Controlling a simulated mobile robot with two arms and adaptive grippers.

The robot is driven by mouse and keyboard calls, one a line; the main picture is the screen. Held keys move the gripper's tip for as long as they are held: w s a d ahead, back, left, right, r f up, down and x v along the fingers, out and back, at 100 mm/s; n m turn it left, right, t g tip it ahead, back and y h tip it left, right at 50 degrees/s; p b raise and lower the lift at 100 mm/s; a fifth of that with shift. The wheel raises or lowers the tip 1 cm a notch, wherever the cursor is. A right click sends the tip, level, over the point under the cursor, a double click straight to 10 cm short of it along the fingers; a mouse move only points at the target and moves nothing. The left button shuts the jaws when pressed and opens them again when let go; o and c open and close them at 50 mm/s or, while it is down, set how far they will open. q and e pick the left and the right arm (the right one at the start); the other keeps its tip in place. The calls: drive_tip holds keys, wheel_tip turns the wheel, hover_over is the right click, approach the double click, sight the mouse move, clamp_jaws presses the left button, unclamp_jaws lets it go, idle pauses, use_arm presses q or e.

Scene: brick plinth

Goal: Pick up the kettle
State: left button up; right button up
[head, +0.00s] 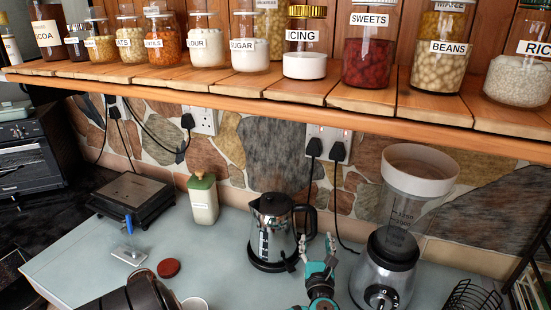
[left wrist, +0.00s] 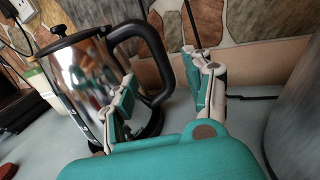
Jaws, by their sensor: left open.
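The kettle (head: 271,232) is shiny steel with a black lid, base and handle. It stands upright on the grey-blue counter near the stone wall, its handle on the right. My left gripper (head: 316,243), teal and grey, is open just right of the kettle in the head view. In the left wrist view the kettle (left wrist: 82,75) fills the left side. Its black handle (left wrist: 158,58) shows between the open fingers of the left gripper (left wrist: 160,78), seemingly beyond them. The jaws hold nothing, and contact with the handle cannot be made out. My right gripper is not in view.
A blender (head: 387,262) stands close on the right of my left gripper. A pale bottle (head: 203,200) and a scale (head: 131,196) stand to the left. A wooden shelf (head: 225,85) with several jars overhangs the counter's back. Plug cables hang behind the kettle.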

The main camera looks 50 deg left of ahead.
sight(314, 223)
use_arm(q)
drive_tip(key=x, duration=0.2)
drive_tip(key=shift+w+a+f+b, duration=0.15)
drive_tip(key=shift+w+a+b, duration=0.1)
drive_tip(key=shift+b, duration=0.1)
drive_tip(key=shift+w+a, duration=0.1)
drive_tip(key=shift+a, duration=0.05)
drive_tip(key=shift+w+a, duration=0.15)
drive_tip(key=b+x, duration=0.3)
drive_tip(key=x, duration=0.1)
drive_tip(key=shift+w+a, duration=0.1)
drive_tip(key=shift+a, duration=0.15)
drive_tip(key=shift+w+a, duration=0.15)
drive_tip(key=shift+r, duration=0.3)
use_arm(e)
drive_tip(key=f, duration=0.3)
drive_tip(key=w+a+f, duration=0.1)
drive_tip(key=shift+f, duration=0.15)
use_arm(q)
drive_tip(key=c, duration=0.4)
clamp_jaws()
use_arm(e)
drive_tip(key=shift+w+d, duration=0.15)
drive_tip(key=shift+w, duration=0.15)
